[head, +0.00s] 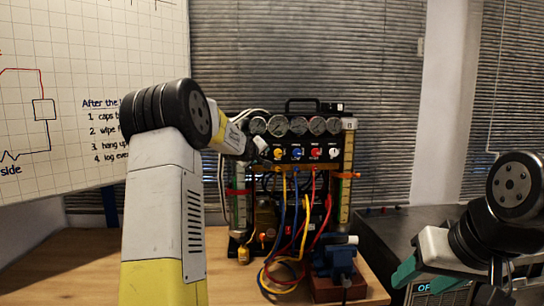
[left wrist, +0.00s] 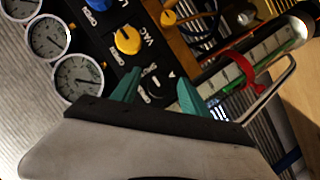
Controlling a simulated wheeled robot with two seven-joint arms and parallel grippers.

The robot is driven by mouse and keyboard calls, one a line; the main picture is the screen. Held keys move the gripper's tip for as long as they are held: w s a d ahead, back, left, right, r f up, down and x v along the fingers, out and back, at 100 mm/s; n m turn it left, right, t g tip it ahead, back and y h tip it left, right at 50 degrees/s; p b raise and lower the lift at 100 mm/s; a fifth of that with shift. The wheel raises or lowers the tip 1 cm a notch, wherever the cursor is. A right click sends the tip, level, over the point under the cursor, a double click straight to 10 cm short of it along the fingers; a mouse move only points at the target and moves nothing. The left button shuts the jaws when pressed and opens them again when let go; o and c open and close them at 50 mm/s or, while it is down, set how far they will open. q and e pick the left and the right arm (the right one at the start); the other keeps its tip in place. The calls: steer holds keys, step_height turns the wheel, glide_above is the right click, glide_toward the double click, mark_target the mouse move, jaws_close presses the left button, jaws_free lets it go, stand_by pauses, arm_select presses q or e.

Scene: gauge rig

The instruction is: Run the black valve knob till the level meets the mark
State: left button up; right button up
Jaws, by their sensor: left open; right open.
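The black valve knob (left wrist: 152,86) sits on the black panel by the letter A in the left wrist view. My left gripper (left wrist: 158,92) is open, with its teal fingertips on either side of the knob; I cannot tell whether they touch it. In the head view my left gripper (head: 257,148) is at the panel's left end and hides the knob. A clear level tube (left wrist: 275,46) with a scale carries a red mark clip (left wrist: 240,70); the clip also shows in the head view (head: 237,191). The liquid level is unclear. My right gripper (head: 424,279) is open at lower right, away from the rig.
The panel also has yellow (left wrist: 127,40), blue (head: 297,153), red (head: 316,153) and white (head: 333,153) knobs. Round gauges (left wrist: 78,77) line its top. A second tube (head: 346,192) stands at right. Coloured hoses (head: 285,270) hang in front. The wooden table (head: 75,270) is clear at left.

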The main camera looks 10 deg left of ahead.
arm_select(q)
steer(key=v, duration=0.7)
steer(key=shift+s, duration=0.3)
stand_by(0.5)
